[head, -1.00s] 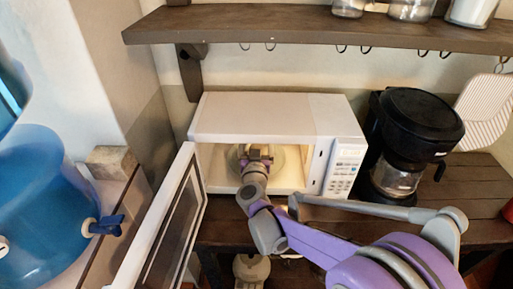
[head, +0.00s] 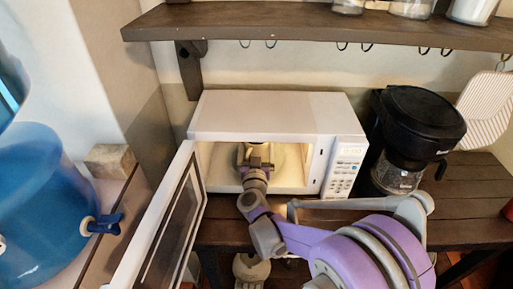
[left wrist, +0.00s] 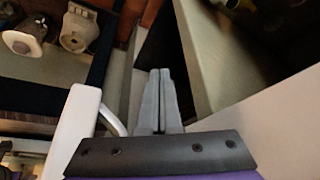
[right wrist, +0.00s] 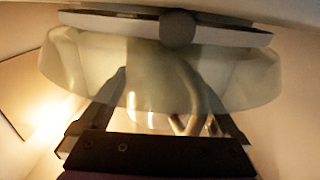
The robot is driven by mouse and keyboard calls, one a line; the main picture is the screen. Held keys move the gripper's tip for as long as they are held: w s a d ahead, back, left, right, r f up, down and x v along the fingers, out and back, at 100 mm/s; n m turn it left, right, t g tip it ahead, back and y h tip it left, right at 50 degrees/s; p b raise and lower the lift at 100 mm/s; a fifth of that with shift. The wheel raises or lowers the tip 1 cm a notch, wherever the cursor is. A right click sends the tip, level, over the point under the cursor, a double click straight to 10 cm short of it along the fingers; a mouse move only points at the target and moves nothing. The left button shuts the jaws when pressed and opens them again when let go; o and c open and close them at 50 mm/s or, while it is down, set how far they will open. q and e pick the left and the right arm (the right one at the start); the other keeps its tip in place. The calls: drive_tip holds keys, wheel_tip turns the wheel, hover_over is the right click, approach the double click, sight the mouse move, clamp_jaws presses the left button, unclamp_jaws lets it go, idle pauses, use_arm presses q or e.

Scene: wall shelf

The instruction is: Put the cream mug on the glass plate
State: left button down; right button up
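The white microwave (head: 262,118) stands with its door open to the left. The glass plate (head: 289,160) lies inside; in the right wrist view its translucent form (right wrist: 72,72) spreads wide across the top. The cream mug (right wrist: 150,92) shows between my right fingers, its curved handle toward the camera; whether its base touches the plate cannot be told. My right gripper (head: 257,163) reaches into the microwave; its fingers (right wrist: 163,85) are spread either side of the mug, with contact unclear. My left gripper (left wrist: 160,85) is shut and empty, outside the microwave.
The open microwave door (head: 165,225) stands left of my right arm. A black coffee maker (head: 412,130) is to the right on the dark wooden table (head: 465,200). A wall shelf (head: 315,30) with jars is above. A blue water jug (head: 40,200) is at far left.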

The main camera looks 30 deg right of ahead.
drive_tip(key=shift+r, duration=0.15)
drive_tip(key=shift+r+p, duration=0.2)
drive_tip(key=shift+p, duration=0.1)
drive_tip(key=v, duration=1.2)
drive_tip(key=shift+b, duration=0.45)
